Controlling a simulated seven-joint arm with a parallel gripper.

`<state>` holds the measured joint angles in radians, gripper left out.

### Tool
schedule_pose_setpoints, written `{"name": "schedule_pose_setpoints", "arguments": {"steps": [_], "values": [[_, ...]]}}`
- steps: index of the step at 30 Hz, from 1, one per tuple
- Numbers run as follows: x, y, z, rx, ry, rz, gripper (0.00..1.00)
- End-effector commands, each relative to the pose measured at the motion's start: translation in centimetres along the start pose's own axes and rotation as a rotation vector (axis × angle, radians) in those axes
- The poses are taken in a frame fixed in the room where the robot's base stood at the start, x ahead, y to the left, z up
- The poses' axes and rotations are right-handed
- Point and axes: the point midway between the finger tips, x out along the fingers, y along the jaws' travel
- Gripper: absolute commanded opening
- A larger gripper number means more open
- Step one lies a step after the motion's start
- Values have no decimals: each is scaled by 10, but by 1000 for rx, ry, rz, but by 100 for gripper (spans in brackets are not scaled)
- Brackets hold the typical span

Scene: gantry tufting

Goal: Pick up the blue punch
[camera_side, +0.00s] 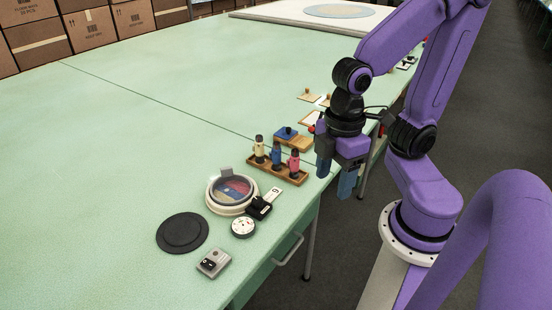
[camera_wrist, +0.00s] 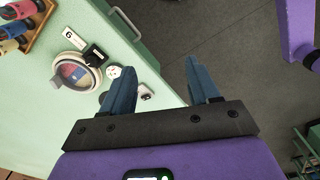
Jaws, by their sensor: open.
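The blue punch (camera_side: 276,154) stands upright in the middle slot of a small wooden rack (camera_side: 293,178), between a cream-yellow punch (camera_side: 259,149) and a pink punch (camera_side: 293,162). In the wrist view the blue punch (camera_wrist: 13,29) is at the upper left edge, partly cut off with the rack. My gripper (camera_side: 335,178) is open and empty, to the right of the rack at the table's edge. In the wrist view its two blue fingers (camera_wrist: 163,72) are spread wide, with only the table edge and floor between them.
In front of the rack are a round jar (camera_side: 232,211) with coloured contents, a black disc (camera_side: 182,233), a white dial (camera_side: 243,227) and a grey box (camera_side: 214,263). A blue block (camera_side: 286,132) sits behind the rack. The table's left side is clear.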

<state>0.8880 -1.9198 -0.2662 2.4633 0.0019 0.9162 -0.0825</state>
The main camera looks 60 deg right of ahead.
Motion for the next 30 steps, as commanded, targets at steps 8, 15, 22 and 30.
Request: {"name": "schedule_pose_setpoints", "arguments": {"steps": [8, 15, 22, 30], "values": [[-3, 78, -39, -59, -11, 5, 61], [0, 165, -46, -127, -19, 5, 61], [10, 252, -22, -191, -25, 1, 61], [26, 337, 39, -262, -29, -6, 61]]}}
